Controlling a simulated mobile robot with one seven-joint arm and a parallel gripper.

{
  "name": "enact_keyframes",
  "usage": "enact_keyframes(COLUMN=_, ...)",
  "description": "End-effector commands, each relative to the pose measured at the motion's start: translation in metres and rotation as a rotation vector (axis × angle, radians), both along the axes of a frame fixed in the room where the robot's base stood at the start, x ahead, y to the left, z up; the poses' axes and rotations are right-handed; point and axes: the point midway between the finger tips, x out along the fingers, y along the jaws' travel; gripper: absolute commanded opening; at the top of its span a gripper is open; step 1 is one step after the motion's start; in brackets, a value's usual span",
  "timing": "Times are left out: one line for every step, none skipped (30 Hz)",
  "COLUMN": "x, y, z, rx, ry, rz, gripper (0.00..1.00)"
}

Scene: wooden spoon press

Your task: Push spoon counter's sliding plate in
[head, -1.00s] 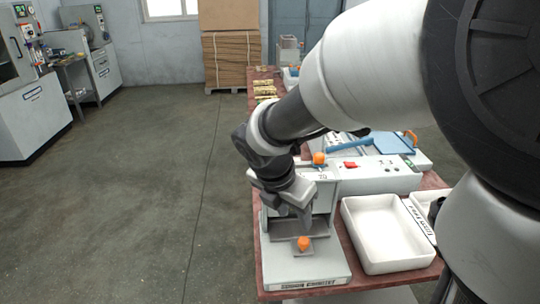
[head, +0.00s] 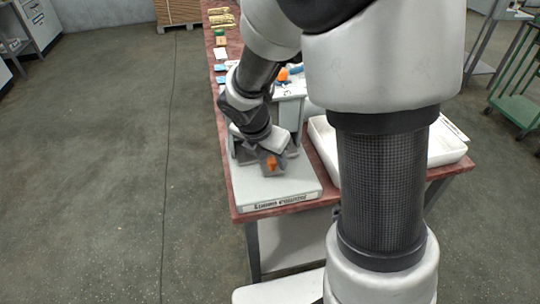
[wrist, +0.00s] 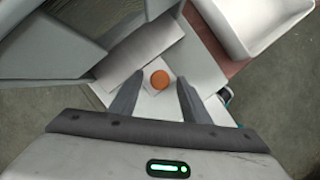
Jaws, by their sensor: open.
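The spoon counter (head: 285,187) is a pale grey box with a flat base and a label on its front edge, standing at the table's near end. Its small grey sliding plate is mostly hidden by my gripper in the head view. The plate's orange knob (head: 271,163) shows at my gripper (head: 262,158). In the wrist view the round orange knob (wrist: 160,79) lies between the two fingers of my open gripper (wrist: 157,92), one on each side. I see small gaps beside it. I cannot tell whether either finger touches it.
A white tray (head: 322,143) sits right of the counter on the red-brown table (head: 303,205), partly hidden by my arm. Several small items (head: 222,20) lie farther back along the table's left side. The floor (head: 110,180) left of the table is clear.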

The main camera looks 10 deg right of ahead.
Motion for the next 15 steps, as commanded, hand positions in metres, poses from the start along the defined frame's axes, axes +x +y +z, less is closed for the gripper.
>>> enact_keyframes(x=0.0000, y=0.0000, z=0.0002, rx=0.000, ry=0.000, rz=0.000, gripper=0.43)
enact_keyframes(x=0.0000, y=0.0000, z=0.0002, rx=0.000, ry=0.000, rz=0.000, gripper=0.43)
enact_keyframes(x=0.0000, y=0.0000, z=0.0002, rx=0.000, ry=0.000, rz=0.000, gripper=0.41)
enact_keyframes(x=-0.0001, y=0.0001, z=0.0003, rx=0.000, ry=0.000, rz=0.000, gripper=0.36)
enact_keyframes(x=-0.0001, y=0.0001, z=0.0003, rx=0.000, ry=0.000, rz=0.000, gripper=0.31)
enact_keyframes(x=-0.0001, y=0.0001, z=0.0003, rx=0.000, ry=0.000, rz=0.000, gripper=0.24)
enact_keyframes(x=-0.0001, y=0.0001, z=0.0003, rx=0.000, ry=0.000, rz=0.000, gripper=0.19)
enact_keyframes(x=-0.0001, y=0.0001, z=0.0003, rx=0.000, ry=0.000, rz=0.000, gripper=0.14)
enact_keyframes(x=-0.0001, y=0.0001, z=0.0002, rx=0.000, ry=0.000, rz=0.000, gripper=0.07)
enact_keyframes(x=-0.0001, y=0.0001, z=0.0002, rx=0.000, ry=0.000, rz=0.000, gripper=0.02)
enact_keyframes(x=-0.0001, y=0.0001, z=0.0002, rx=0.000, ry=0.000, rz=0.000, gripper=0.00)
enact_keyframes(x=-0.0002, y=0.0002, z=0.0003, rx=0.000, ry=0.000, rz=0.000, gripper=0.00)
enact_keyframes(x=-0.0002, y=0.0002, z=0.0003, rx=0.000, ry=0.000, rz=0.000, gripper=0.00)
enact_keyframes(x=-0.0002, y=0.0002, z=0.0003, rx=0.000, ry=0.000, rz=0.000, gripper=0.00)
enact_keyframes(x=0.0008, y=0.0002, z=0.0010, rx=-0.001, ry=0.001, rz=0.000, gripper=0.00)
